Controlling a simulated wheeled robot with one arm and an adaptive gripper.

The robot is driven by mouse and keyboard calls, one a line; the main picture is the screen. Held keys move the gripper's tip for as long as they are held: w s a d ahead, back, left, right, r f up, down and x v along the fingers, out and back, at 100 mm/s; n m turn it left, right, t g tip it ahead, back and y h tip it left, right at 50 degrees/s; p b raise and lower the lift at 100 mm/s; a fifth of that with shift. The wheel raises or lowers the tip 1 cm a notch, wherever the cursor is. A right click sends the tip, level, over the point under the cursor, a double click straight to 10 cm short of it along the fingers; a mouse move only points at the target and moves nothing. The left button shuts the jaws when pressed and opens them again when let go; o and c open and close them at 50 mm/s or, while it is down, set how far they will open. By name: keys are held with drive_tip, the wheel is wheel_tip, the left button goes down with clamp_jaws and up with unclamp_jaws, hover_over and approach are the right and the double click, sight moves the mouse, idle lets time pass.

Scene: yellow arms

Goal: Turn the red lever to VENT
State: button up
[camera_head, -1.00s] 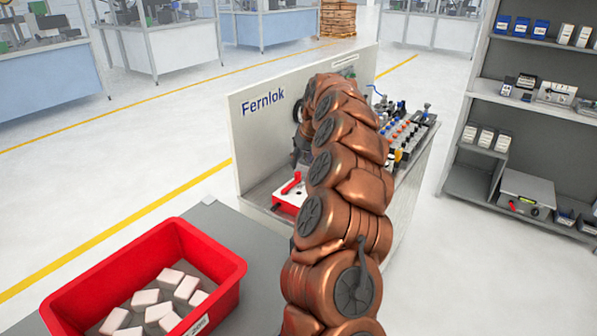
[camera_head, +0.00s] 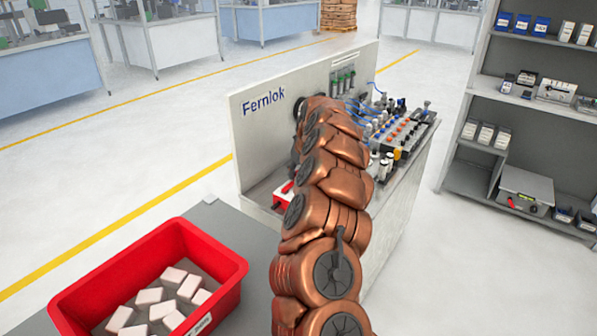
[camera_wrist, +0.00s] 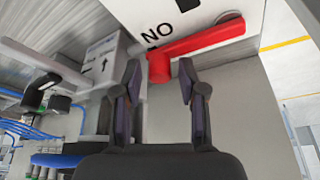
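The red lever (camera_wrist: 205,38) shows in the wrist view on a white box (camera_wrist: 185,15) with the letters "NO" printed beside it. Its hub lies between and just beyond my fingertips, and its handle stretches to the right. My gripper (camera_wrist: 160,88) is open, with one finger on each side and nothing held between them. I cannot tell whether a finger touches the lever. In the head view my arm hides most of the lever and the gripper; a bit of red lever (camera_head: 287,187) shows beside it. No "VENT" marking is readable.
A bench with a "Fernlok" panel (camera_head: 250,140) stands behind the lever box. Connectors and blue tubes (camera_head: 385,125) lie to the right of my arm. A red bin (camera_head: 215,262) of pale blocks stands at front left. A shelf (camera_head: 500,110) is at right.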

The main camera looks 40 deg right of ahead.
clamp_jaws()
